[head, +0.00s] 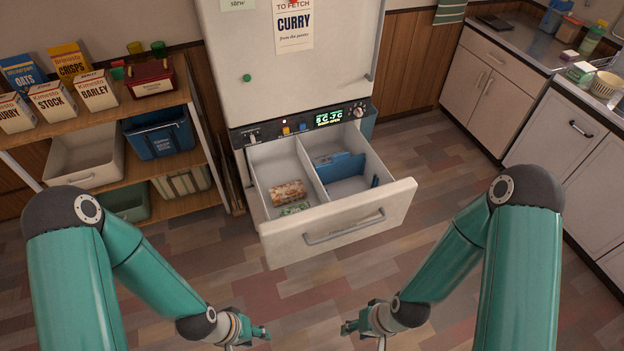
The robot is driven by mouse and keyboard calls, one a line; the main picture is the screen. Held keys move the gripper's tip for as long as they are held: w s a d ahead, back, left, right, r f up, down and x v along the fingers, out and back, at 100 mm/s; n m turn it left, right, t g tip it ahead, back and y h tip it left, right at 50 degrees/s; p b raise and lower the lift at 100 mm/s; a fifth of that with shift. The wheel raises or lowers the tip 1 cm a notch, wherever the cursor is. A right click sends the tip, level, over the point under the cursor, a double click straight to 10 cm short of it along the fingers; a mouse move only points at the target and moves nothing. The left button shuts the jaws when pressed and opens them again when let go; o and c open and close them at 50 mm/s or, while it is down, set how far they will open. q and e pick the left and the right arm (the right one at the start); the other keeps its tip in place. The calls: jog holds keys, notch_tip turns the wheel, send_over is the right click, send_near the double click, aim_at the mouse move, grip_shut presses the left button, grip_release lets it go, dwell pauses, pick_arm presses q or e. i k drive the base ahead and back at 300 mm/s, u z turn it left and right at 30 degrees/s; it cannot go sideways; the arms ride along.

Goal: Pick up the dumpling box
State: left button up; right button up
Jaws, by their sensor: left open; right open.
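The open drawer (291,241) of the white appliance has two compartments. Its left compartment holds a brown patterned package (289,193) and, in front of it, a flat green and white packet (295,209). I cannot read a label on either, so I cannot tell which is the dumpling box. The right compartment has blue upright panels (341,168). My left gripper (266,332) is open and empty, low in front of the drawer. My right gripper (346,328) is open and empty, a little to its right. Both are apart from the drawer.
The appliance (300,75) stands behind the drawer. A shelf unit (160,100) at the left holds cartons, a blue bin (160,137) and a cream tray (85,165). A counter with cabinets (500,75) is at the right. The floor (420,180) between them is clear.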

aim_at(286, 194)
jog(key=u, duration=0.05)
jog(key=i, duration=1)
jog(key=u, duration=0.45)
